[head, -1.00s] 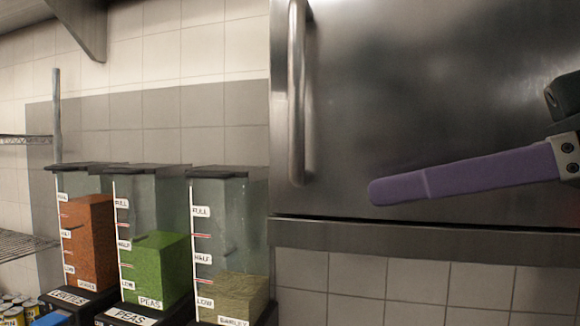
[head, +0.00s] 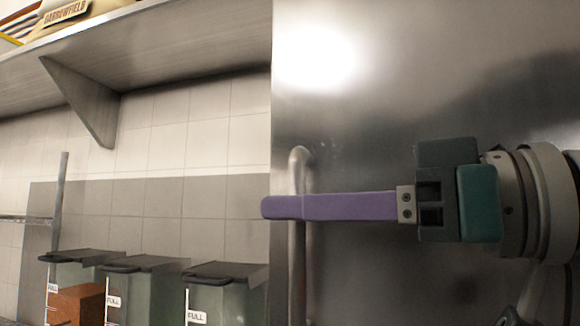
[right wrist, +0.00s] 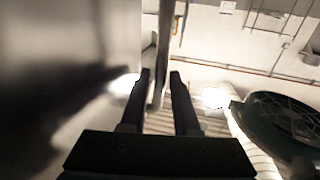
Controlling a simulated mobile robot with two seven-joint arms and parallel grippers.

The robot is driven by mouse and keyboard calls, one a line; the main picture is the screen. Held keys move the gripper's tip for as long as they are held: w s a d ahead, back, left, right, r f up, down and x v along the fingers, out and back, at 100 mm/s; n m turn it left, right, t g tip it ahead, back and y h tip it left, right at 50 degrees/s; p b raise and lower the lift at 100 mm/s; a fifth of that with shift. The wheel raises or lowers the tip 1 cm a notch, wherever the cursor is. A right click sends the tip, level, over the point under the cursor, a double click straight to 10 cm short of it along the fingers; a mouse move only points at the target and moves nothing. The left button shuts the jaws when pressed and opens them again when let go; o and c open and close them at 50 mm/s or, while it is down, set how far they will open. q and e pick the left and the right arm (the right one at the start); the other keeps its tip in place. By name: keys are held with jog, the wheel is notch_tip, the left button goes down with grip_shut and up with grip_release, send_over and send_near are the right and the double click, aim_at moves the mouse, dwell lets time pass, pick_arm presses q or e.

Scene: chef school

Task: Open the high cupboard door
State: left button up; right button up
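The steel cupboard door (head: 400,100) fills the right half of the head view and looks shut. Its upright bar handle (head: 298,260) is near the door's left edge. My right gripper (head: 283,207) crosses in front of the handle just below its top end, its purple fingers pointing left. In the right wrist view, the fingers (right wrist: 160,85) are apart, with the handle (right wrist: 165,45) between them and the door (right wrist: 60,70) on the left. A gap shows beside the bar, so the gripper looks open around it. My left gripper is not in view.
A steel wall shelf (head: 180,45) with a bracket (head: 85,95) is left of the cupboard. Clear bins with dark lids (head: 225,272) stand below it. A wire rack post (head: 58,200) is at the far left. The tiled wall between is clear.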

jog(key=shift+w+a, duration=0.2)
jog(key=shift+a, duration=0.2)
jog(key=shift+c, duration=0.2)
grip_shut()
dwell(1.0)
